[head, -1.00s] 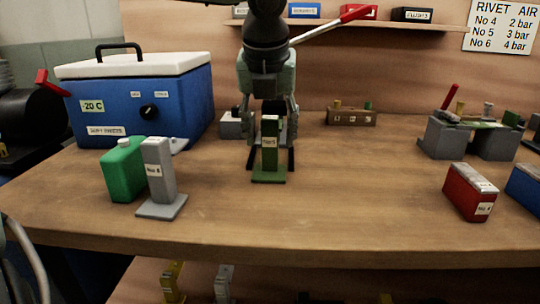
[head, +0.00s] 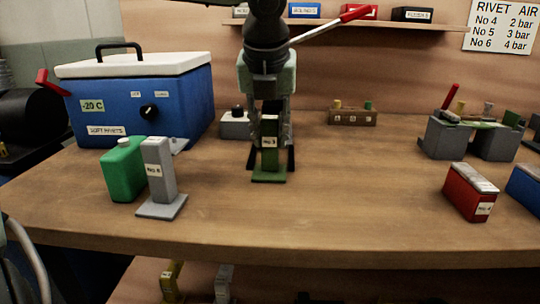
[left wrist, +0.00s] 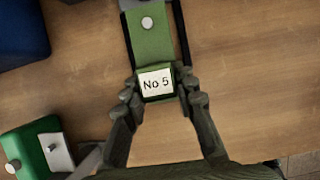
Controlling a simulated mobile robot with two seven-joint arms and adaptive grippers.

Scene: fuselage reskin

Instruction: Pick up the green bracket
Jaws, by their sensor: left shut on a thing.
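The green bracket (head: 269,155) stands upright on the wooden table, its flat foot toward the front edge and a white label on its upright. In the left wrist view the bracket (left wrist: 151,45) carries the label "No 5". My left gripper (head: 271,140) comes down from above and behind it. In the left wrist view my left gripper (left wrist: 157,90) is shut on the bracket's upright, one finger on each side. The foot appears to rest on the table. My right gripper is not in view.
A grey bracket (head: 160,180) and a green can (head: 122,170) stand at left, before a blue freezer box (head: 140,105). A red box (head: 470,192) and a grey fixture (head: 447,138) are at right.

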